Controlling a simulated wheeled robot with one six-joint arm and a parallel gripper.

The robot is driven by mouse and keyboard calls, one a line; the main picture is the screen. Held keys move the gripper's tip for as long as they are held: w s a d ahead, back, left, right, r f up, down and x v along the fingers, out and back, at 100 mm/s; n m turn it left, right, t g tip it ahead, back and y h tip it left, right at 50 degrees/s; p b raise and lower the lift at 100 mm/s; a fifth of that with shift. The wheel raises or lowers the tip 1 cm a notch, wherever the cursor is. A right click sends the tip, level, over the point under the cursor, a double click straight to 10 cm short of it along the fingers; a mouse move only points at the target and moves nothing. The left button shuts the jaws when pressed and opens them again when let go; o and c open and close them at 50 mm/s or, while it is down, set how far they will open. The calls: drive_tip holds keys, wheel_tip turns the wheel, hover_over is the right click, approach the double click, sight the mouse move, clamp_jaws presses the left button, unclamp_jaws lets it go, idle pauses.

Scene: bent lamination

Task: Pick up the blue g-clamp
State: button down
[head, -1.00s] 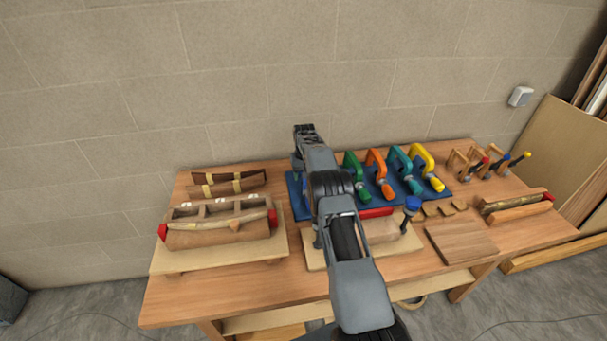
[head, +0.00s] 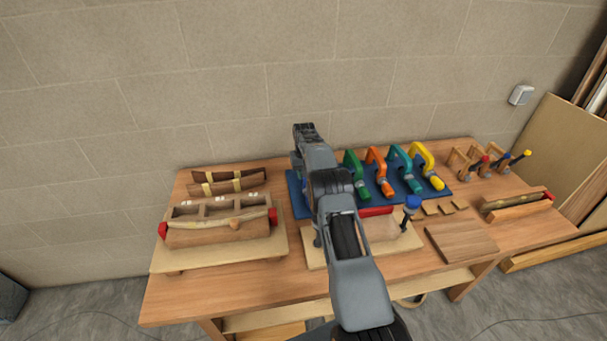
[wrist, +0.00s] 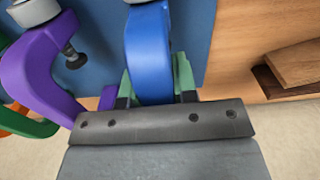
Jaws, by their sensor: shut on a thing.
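The blue g-clamp (wrist: 148,55) shows in the wrist view between the two greenish fingers of my gripper (wrist: 157,85), which is shut on its blue frame. The clamp's lower part runs out of the top of that view. In the head view my arm covers most of the clamp and the gripper's fingertips. The clamp is over or on the blue mat (wrist: 98,25), at the mat's left end; I cannot tell whether it touches the mat.
A purple clamp (wrist: 40,70) stands close beside the blue one. Green (head: 356,175), orange (head: 379,170), teal (head: 403,168) and yellow (head: 424,160) clamps stand in a row to the right. A wooden form (head: 218,228) lies left on the workbench (head: 200,306). The wall is close behind.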

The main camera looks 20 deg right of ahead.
drive_tip(key=shift+r, duration=0.15)
drive_tip(key=shift+r+b, duration=0.5)
drive_tip(key=shift+r, duration=0.05)
drive_tip(key=s+a+r+p, duration=0.1)
drive_tip(key=a+r, duration=0.5)
drive_tip(key=r, duration=0.3)
drive_tip(key=s+a+r+p, duration=0.1)
drive_tip(key=s+a+r, duration=0.1)
drive_tip(key=a+r, duration=0.5)
drive_tip(key=shift+s+a+r+p, duration=0.25)
drive_tip(key=shift+s+r+p, duration=0.1)
drive_tip(key=shift+r, duration=0.5)
